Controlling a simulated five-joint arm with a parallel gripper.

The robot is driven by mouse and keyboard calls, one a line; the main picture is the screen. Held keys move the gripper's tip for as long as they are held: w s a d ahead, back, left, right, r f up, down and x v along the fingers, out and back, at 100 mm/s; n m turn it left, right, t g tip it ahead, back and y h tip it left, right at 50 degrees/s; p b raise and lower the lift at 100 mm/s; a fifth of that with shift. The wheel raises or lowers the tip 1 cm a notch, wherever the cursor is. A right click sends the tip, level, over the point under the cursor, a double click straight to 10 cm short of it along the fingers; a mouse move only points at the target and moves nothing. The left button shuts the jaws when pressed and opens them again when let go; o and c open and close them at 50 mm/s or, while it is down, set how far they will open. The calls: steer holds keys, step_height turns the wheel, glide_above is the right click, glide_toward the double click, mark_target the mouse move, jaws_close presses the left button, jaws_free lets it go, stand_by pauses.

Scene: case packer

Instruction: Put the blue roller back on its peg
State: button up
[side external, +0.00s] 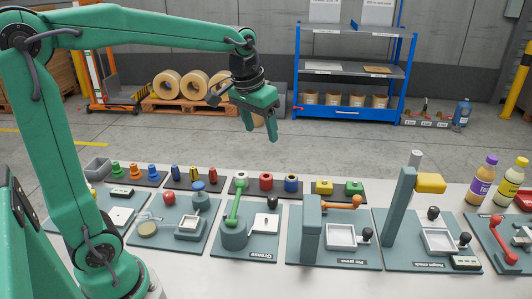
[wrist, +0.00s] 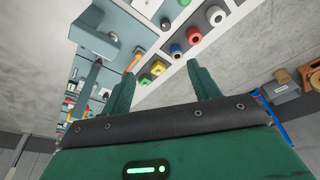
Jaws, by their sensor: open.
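The blue roller (side external: 291,183) stands at the right end of a row on a dark board (side external: 253,195), beside the red roller (side external: 266,181) and the white roller (side external: 241,181). It also shows in the wrist view (wrist: 176,51), beyond my fingertips. I cannot tell whether a peg is inside it. My gripper (side external: 259,128) is open and empty, high above the back of the table and well apart from the rollers. In the wrist view my two fingers (wrist: 162,66) are spread with nothing between them.
Cones and pins stand to the left. A tall grey post (side external: 400,195) and a green lever (side external: 235,205) rise in front. Bottles (side external: 481,178) stand at the right. The air around my gripper is clear.

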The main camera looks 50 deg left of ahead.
steer(key=s+d+f+t, duration=0.1)
steer(key=s, duration=0.7)
steer(key=s+d+f+m+t, duration=0.1)
steer(key=s+d+f, duration=0.1)
steer(key=s, duration=0.7)
steer(key=shift+t, duration=0.4)
